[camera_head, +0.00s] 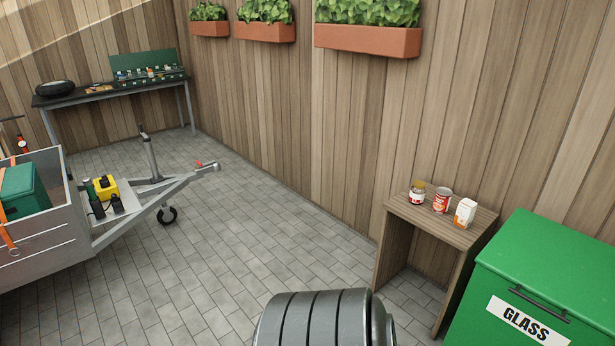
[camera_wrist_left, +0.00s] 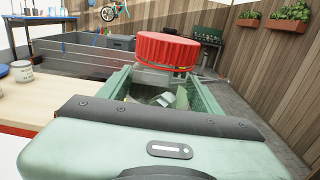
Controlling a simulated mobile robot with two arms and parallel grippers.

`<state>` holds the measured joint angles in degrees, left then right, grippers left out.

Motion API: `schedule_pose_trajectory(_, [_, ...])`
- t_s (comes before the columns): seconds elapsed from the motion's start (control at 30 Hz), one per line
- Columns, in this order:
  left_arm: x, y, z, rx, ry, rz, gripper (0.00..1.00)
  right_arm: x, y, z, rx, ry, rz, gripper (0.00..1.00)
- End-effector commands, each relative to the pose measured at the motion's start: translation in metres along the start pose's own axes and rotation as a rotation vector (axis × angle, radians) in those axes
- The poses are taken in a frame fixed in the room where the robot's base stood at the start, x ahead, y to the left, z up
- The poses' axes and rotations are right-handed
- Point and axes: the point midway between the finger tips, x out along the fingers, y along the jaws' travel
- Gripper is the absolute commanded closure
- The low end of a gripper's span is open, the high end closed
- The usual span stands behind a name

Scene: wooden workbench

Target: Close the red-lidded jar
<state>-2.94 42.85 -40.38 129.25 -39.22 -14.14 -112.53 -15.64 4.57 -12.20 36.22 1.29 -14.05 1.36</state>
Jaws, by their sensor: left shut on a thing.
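In the left wrist view a red lid (camera_wrist_left: 166,50) with a ribbed side is close in front of my left gripper (camera_wrist_left: 165,70). The gripper is shut on the red lid; its fingertips are mostly hidden. I cannot make out a jar body under the lid. In the head view neither gripper shows, and no red-lidded jar is in sight.
A wooden worktop (camera_wrist_left: 45,98) with a labelled pale can (camera_wrist_left: 22,75) lies at left in the wrist view. The head view shows a small wooden table (camera_head: 440,227), a green glass bin (camera_head: 560,265) and a trailer (camera_head: 50,245).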

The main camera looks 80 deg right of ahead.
Motion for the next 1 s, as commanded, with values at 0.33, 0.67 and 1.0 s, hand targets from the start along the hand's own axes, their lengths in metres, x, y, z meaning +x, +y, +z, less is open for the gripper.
schedule_pose_trajectory(0.33, [0.000, 0.000, 0.002, 0.001, -0.003, -0.001, 1.00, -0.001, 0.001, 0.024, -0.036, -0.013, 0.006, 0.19])
schedule_pose_trajectory(0.67, [-0.004, 0.018, 0.007, 0.001, -0.011, 0.110, 1.00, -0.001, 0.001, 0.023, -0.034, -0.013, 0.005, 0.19])
schedule_pose_trajectory(1.0, [-0.048, 0.093, 0.019, 0.000, -0.009, 0.541, 1.00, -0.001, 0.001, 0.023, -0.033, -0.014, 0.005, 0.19])
